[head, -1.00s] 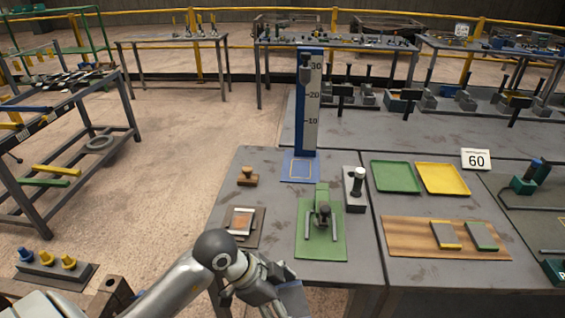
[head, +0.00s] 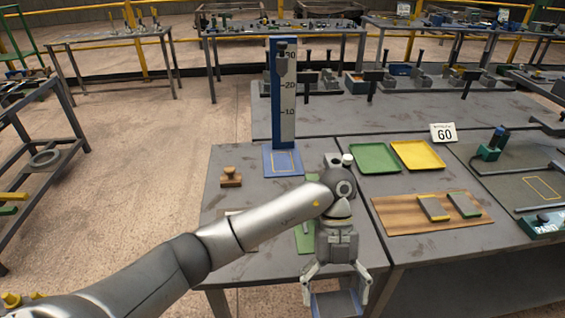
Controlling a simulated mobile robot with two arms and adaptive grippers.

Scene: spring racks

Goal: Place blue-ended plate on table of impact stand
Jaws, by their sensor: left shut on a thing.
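My left gripper (head: 336,292) is shut on the blue-ended plate (head: 335,304), a grey plate with blue along its edge, at the bottom of the head view. The plate is held at the front edge of the near table, and its lower part is cut off by the frame. The impact stand (head: 286,125) is a tall blue column with a numbered scale and a dark weight near the top. Its table (head: 269,162) is a flat blue base with a yellow outlined square, empty, beyond and left of my gripper. My right gripper is not in view.
A wooden stamp (head: 231,177) sits left of the stand's base. My arm covers most of a green fixture (head: 304,240). At right are a green tray (head: 374,158), a yellow tray (head: 417,155), and a wooden board (head: 400,221) with two plates, yellow-ended and green-ended.

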